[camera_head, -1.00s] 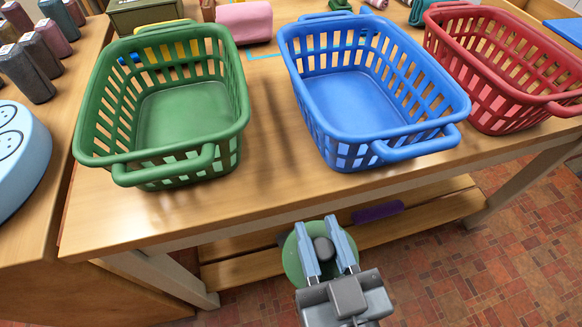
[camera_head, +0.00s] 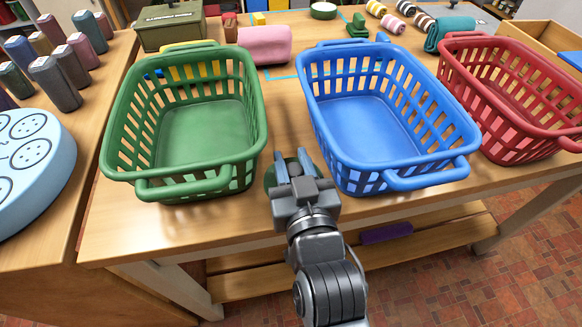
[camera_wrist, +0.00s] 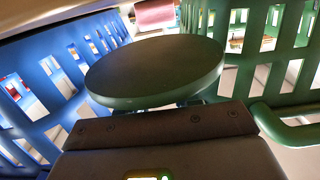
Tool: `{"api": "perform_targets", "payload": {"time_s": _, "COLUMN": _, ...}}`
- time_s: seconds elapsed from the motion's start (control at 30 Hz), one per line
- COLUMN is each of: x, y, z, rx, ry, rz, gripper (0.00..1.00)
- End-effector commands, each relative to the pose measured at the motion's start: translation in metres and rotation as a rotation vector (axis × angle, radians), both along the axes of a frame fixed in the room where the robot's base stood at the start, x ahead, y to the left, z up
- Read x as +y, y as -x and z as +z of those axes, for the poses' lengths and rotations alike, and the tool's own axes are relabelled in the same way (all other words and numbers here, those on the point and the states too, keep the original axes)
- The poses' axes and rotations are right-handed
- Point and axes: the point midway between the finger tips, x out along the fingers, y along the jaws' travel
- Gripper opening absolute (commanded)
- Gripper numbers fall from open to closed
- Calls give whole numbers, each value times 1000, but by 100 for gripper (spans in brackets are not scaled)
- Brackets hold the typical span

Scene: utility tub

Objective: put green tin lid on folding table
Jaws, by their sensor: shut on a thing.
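The green tin lid (camera_wrist: 155,68) is a flat green disc in front of my wrist in the wrist view. In the head view a sliver of the lid (camera_head: 269,177) shows at the left of my gripper (camera_head: 292,167), and my gripper hides the rest. My gripper is shut on the lid. It is over the front part of the wooden table (camera_head: 180,222), between the green basket and the blue basket. I cannot tell whether the lid touches the tabletop.
The green basket (camera_head: 140,165) stands to the left and the blue basket (camera_head: 420,160) close to the right. A red basket (camera_head: 520,135) stands farther right. A pink rolled cloth (camera_head: 265,45) and a green metal box (camera_head: 170,27) lie behind. Bare tabletop shows between the baskets.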

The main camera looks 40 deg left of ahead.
Motion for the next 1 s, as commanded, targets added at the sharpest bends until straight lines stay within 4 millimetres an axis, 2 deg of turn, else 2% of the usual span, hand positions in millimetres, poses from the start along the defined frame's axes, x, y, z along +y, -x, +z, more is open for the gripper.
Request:
{"api": "perform_targets", "payload": {"time_s": 0.13, "x": 11, "y": -9, "z": 2, "rx": -1, "ry": -2, "rz": 0, "gripper": 3}}
{"api": "perform_targets", "payload": {"time_s": 0.2, "x": 9, "y": -7, "z": -14, "rx": 4, "ry": 3, "rz": 1, "gripper": 3}}
{"api": "perform_targets", "payload": {"time_s": 0.4, "x": 9, "y": -7, "z": -34, "rx": 1, "ry": -1, "rz": 0, "gripper": 3}}
{"api": "perform_targets", "payload": {"time_s": 0.8, "x": 8, "y": -8, "z": -40, "rx": -1, "ry": -1, "rz": -1, "gripper": 3}}
{"api": "perform_targets", "payload": {"time_s": 0.83, "x": 9, "y": -8, "z": -38, "rx": -1, "ry": -1, "rz": 0, "gripper": 35}}
{"api": "perform_targets", "payload": {"time_s": 1.0, "x": 9, "y": -7, "z": -38, "rx": -1, "ry": -1, "rz": 0, "gripper": 51}}
